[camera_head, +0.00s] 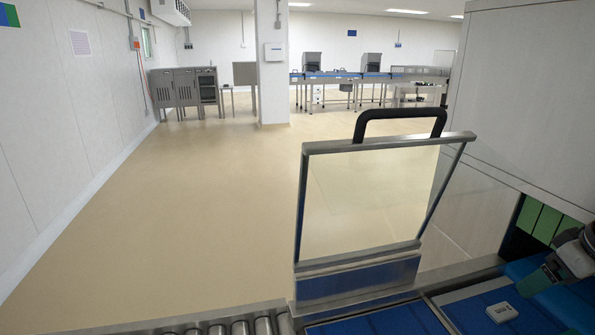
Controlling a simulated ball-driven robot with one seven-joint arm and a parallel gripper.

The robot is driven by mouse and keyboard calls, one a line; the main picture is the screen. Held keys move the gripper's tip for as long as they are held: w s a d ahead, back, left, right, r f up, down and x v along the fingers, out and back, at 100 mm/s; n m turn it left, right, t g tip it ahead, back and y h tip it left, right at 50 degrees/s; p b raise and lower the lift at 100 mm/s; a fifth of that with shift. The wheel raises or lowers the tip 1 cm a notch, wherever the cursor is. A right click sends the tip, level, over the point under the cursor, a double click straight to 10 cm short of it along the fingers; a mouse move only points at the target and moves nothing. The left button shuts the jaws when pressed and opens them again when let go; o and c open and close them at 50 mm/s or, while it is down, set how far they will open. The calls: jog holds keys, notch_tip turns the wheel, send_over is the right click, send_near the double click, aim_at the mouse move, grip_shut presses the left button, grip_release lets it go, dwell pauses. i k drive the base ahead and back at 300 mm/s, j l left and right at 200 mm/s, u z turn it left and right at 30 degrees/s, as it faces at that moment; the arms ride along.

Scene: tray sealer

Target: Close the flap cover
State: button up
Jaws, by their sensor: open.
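The flap cover (302,205) is a clear panel in a metal frame. It stands raised, close to upright, above the sealer's conveyor bed. Its black handle (400,113) is on the top edge, and its lower edge meets a metal plate (357,279). My gripper (540,277) is at the lower right, partly cut off by the picture edge. It is open, low over the blue surface, to the right of the cover and apart from it and its handle. Its fingertips are hard to make out.
A small light grey block (501,312) lies on the blue surface (470,314) left of my gripper. A roller conveyor (240,327) runs along the bottom left. A large grey cabinet (535,95) stands at the right, with green strips (541,220) below it. Floor behind the cover is clear.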

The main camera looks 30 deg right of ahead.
aim_at(359, 143)
jog(key=k+j, duration=0.8)
